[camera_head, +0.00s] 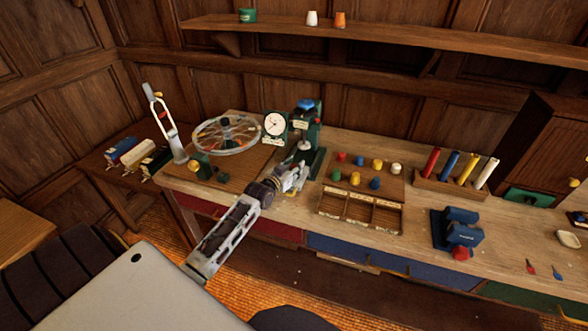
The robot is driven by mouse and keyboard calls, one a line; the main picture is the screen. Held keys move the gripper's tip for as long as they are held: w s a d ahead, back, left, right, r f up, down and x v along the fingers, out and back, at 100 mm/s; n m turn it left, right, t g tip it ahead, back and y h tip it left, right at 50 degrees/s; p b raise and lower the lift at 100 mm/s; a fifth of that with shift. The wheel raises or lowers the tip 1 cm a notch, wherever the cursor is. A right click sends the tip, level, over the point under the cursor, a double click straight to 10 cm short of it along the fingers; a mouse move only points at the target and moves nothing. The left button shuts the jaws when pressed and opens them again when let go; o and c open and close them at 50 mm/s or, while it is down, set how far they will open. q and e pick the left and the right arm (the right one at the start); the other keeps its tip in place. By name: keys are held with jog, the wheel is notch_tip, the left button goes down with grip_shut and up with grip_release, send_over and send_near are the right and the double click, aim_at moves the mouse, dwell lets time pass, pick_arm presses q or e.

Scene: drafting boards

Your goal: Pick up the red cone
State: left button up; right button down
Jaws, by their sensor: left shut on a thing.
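My left gripper (298,172) reaches in from the lower left over the bench, just in front of the green machine (314,140) with a blue top. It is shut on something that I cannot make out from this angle. A small red piece (341,157) stands at the back left of a wooden board, right of the gripper and apart from it; it is too small to tell whether it is a cone. My right gripper is not in view.
Several coloured pieces share the board (392,191), behind an empty divided tray (360,211). A spoked wheel (226,134) and clock (274,124) stand left. Coloured rods (456,168) and a blue vise (456,231) stand right. Bench is bare between tray and vise.

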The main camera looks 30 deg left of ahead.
aim_at(294, 165)
pick_arm(q)
jog(key=shift+r+b, duration=0.3)
jog(key=shift+r, duration=4.7)
jog(key=shift+w+r, duration=0.1)
